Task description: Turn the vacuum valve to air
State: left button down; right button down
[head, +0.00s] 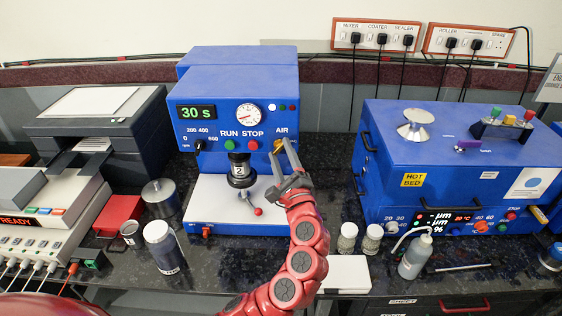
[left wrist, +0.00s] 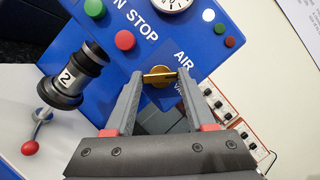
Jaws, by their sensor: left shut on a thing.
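The vacuum valve is a brass knob (left wrist: 159,77) on the front panel of the blue machine (head: 233,60), under the label AIR; in the head view the knob (head: 278,146) is partly behind my gripper. My left gripper (head: 284,150) reaches up to it from below. In the left wrist view the two fingers (left wrist: 160,80) stand on either side of the knob, shut on its bar. The bar lies roughly between the fingertips. The word below the knob is partly hidden. My right gripper is in neither view.
A pressure gauge (head: 248,115), a green RUN button (head: 230,145) and a red STOP button (head: 253,145) are left of the knob. A black cylinder marked 2 (head: 240,170) and a red-tipped lever (head: 257,210) stand below. Two jars (head: 348,238) and a wash bottle (head: 414,256) stand to the right.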

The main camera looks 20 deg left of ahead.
pick_arm(q)
jog(key=n+g+b, duration=0.2)
jog(key=n+b, duration=0.1)
jog(key=n, duration=0.2)
jog(key=shift+n, duration=0.4)
jog(key=shift+r+n+g+b, duration=0.15)
jog(key=shift+n+g+b, duration=0.4)
jog(key=shift+n, duration=0.45)
jog(key=shift+c, duration=1.2)
grip_release()
